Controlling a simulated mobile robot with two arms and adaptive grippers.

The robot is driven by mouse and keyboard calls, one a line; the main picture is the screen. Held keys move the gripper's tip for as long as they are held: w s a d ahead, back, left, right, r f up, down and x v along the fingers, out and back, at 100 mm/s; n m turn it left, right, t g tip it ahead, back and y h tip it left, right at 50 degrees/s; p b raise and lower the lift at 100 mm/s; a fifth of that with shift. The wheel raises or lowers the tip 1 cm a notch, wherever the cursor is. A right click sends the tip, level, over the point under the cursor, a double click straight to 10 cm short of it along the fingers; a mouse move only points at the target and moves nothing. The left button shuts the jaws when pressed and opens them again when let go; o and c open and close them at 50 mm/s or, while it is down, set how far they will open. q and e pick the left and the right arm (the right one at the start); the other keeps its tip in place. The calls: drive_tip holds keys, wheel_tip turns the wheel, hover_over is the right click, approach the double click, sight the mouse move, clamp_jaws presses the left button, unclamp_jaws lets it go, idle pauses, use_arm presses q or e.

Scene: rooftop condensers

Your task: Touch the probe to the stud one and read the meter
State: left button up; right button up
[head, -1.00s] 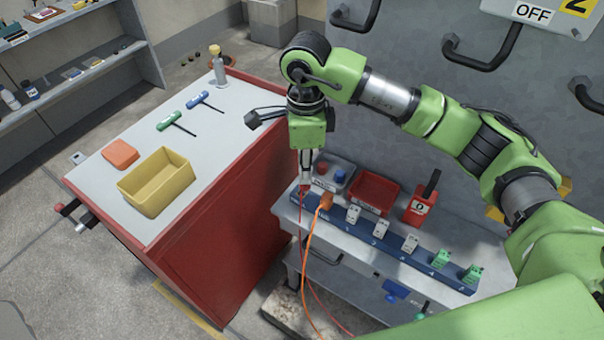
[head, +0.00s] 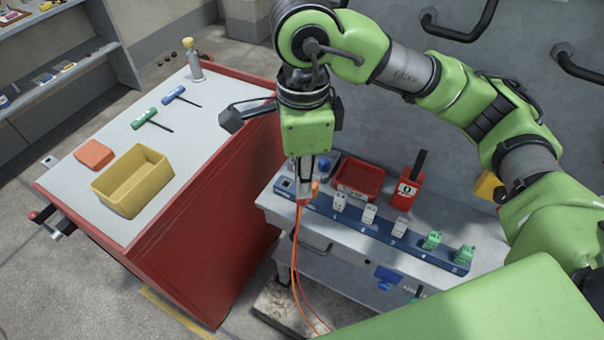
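A dark blue rail (head: 333,216) on a grey bench carries several numbered blocks. Stud one appears to be the white block (head: 340,202) nearest its left end. My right gripper (head: 303,192) points down over the rail's left part, left of that block. It appears shut on a red probe (head: 303,202), largely hidden by the fingers. Red and orange leads (head: 294,260) hang below. An orange plug (head: 315,187) is partly hidden behind the gripper. I cannot tell whether the probe touches anything. A red box with a round white face (head: 408,189) may be the meter; its reading is too small. My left gripper is not in view.
A red tray (head: 359,180) and a blue-topped item (head: 325,166) stand behind the rail. The red workbench (head: 215,230) at left holds a yellow bin (head: 133,180), two T-handled tools and an orange block (head: 94,154). Grey cabinet handles are behind my arm.

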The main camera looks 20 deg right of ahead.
clamp_jaws()
drive_tip(key=shift+b, duration=0.35)
drive_tip(key=shift+r, duration=0.1)
idle(0.3)
drive_tip(key=shift+r+p, duration=1.2)
drive_tip(key=shift+r, duration=0.7)
